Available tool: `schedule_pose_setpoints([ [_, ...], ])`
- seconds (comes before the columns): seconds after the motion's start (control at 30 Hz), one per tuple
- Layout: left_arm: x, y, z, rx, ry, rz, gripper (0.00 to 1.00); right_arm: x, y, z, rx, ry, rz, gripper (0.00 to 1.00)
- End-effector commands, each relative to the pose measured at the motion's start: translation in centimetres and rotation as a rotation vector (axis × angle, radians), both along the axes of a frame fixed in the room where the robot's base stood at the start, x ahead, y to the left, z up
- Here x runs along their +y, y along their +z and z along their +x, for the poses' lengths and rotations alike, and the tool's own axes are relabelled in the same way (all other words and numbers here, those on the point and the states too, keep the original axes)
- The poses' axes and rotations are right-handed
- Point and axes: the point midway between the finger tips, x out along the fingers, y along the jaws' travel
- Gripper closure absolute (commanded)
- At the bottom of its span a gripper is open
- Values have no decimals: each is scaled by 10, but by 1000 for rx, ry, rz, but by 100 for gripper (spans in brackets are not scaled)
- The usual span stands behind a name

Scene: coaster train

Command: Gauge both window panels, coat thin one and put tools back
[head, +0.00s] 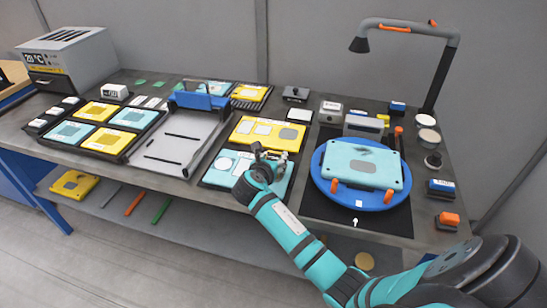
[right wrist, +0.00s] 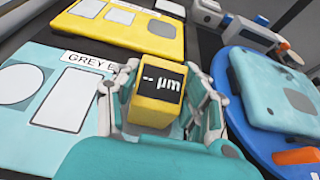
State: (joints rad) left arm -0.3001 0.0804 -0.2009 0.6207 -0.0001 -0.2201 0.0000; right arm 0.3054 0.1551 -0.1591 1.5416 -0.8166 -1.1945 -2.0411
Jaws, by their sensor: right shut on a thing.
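My right gripper (head: 268,155) is over the teal panel at the middle of the bench. In the right wrist view the gripper (right wrist: 160,110) is shut on a small yellow gauge (right wrist: 155,95) whose dark display reads "-- µm". Another teal panel (head: 365,165) with a dark mark rests on the blue round turntable (head: 322,180). Whether the gauge touches anything is unclear. My left gripper is out of view.
A grey tray with a blue bar (head: 198,100) lies left of the panels. Yellow and teal panels fill a dark rack (head: 73,147) farther left. A lamp (head: 405,28) arches over the turntable. Small blocks and discs line the right edge.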

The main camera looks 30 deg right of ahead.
Motion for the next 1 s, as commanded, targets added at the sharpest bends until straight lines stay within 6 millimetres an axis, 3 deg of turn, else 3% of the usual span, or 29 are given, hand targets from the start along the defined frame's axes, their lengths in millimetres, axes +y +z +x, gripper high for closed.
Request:
schedule_pose_setpoints([
  [0.9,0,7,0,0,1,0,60,0,-3,0,-1,1,-1,96],
  [0.93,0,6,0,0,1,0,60,0,-3,0,-2,1,-1,53],
  [1.0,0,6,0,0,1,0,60,0,-3,0,-1,1,-1,44],
])
